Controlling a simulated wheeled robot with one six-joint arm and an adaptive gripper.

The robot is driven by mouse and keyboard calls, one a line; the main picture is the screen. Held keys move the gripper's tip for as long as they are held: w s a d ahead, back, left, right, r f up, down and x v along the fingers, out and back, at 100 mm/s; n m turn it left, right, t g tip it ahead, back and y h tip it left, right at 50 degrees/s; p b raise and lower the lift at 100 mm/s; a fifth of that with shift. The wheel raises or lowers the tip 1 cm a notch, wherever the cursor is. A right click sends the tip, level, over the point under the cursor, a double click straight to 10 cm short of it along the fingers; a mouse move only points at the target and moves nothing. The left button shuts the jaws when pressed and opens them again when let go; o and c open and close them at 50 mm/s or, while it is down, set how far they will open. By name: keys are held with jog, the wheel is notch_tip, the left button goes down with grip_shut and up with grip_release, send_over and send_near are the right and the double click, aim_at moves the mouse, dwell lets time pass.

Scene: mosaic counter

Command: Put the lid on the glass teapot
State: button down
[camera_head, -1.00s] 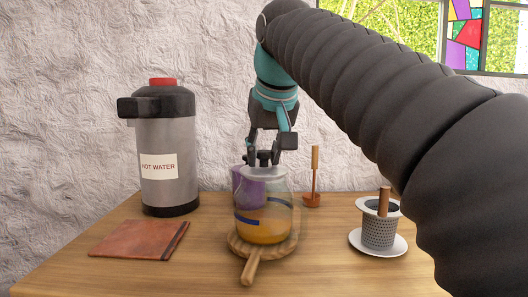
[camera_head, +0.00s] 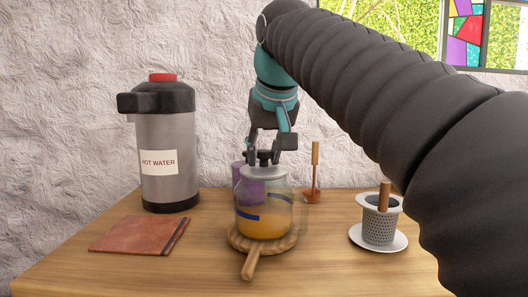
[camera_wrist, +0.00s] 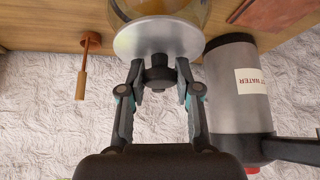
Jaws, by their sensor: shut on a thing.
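The glass teapot (camera_head: 264,217) holds an orange liquid, has blue marks on its side and stands upright on a round wooden trivet (camera_head: 247,268) with a handle. The grey lid (camera_head: 264,172) is level at the teapot's mouth; I cannot tell whether it is fully seated or just above the rim. My gripper (camera_head: 266,155) points down from above and is shut on the lid's dark knob (camera_wrist: 158,75). In the wrist view the lid (camera_wrist: 158,40) covers much of the teapot's top.
A hot water dispenser (camera_head: 167,140) and a brown book-like item (camera_head: 138,235) are at left. A stick in a small base (camera_head: 314,172) is behind right; a strainer (camera_head: 379,226) on a saucer (camera_head: 399,242) is at right.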

jog(key=shift+f, duration=0.1)
dwell(0.3)
jog(key=shift+c, duration=1.2)
grip_release()
jog(key=shift+r+p, duration=1.2)
jog(key=shift+r, duration=2.3)
jog(key=shift+s, duration=0.1)
